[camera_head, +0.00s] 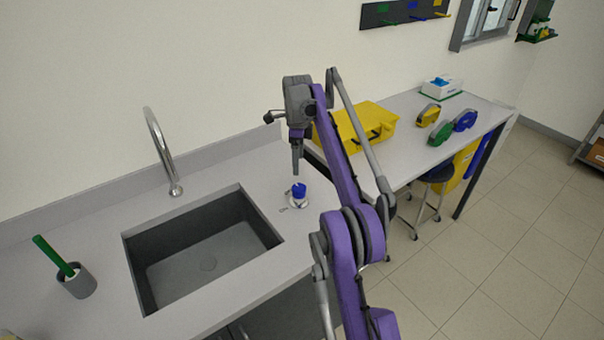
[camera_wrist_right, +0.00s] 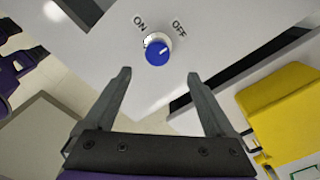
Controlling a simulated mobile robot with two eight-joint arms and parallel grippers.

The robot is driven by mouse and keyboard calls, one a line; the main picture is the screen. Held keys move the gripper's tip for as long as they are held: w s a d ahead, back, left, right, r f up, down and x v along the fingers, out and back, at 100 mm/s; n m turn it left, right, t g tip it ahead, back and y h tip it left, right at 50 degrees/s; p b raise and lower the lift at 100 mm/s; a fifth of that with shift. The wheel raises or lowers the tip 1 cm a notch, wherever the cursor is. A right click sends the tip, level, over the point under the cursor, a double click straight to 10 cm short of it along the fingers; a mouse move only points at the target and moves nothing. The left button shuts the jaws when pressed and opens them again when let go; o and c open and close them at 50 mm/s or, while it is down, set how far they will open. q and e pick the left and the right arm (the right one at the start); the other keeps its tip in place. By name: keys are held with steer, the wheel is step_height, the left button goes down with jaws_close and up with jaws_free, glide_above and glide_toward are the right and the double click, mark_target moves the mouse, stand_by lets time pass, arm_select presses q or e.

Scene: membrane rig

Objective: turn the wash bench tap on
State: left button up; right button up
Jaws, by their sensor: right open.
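The wash bench tap (camera_head: 160,150) is a curved silver spout standing behind the sink (camera_head: 150,300). Its blue knob (camera_head: 299,188) sits on the bench top to the right of the sink. In the right wrist view the knob (camera_wrist_right: 157,52) has a white line that points towards the OFF label (camera_wrist_right: 179,30); the ON label (camera_wrist_right: 139,24) is on the other side. My right gripper (camera_head: 297,172) points down above the knob. In the wrist view its fingers (camera_wrist_right: 159,74) are open and empty, apart from the knob. My left gripper is not in view.
A grey cup (camera_head: 82,285) with a green-handled brush (camera_head: 52,255) stands left of the sink. A yellow case (camera_head: 372,124) lies on the side table (camera_head: 405,160), with several coloured tape-like items beyond it. A stool (camera_head: 437,175) stands at the table. The bench around the knob is clear.

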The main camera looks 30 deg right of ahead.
mark_target(299, 187)
steer(key=f, duration=0.2)
steer(key=s+f+b, duration=0.1)
steer(key=f, duration=0.1)
steer(key=shift+a+f, duration=0.15)
steer(key=f+b, duration=0.1)
steer(key=f, duration=0.4)
steer(key=shift+w+f+b, duration=0.15)
steer(key=shift+w+b, duration=0.05)
steer(key=shift+b, duration=0.2)
steer(key=shift+f, duration=0.5)
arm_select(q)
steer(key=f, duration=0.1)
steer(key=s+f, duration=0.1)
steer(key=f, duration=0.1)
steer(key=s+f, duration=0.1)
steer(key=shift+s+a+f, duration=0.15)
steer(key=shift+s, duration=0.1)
arm_select(e)
steer(key=c, duration=1.4)
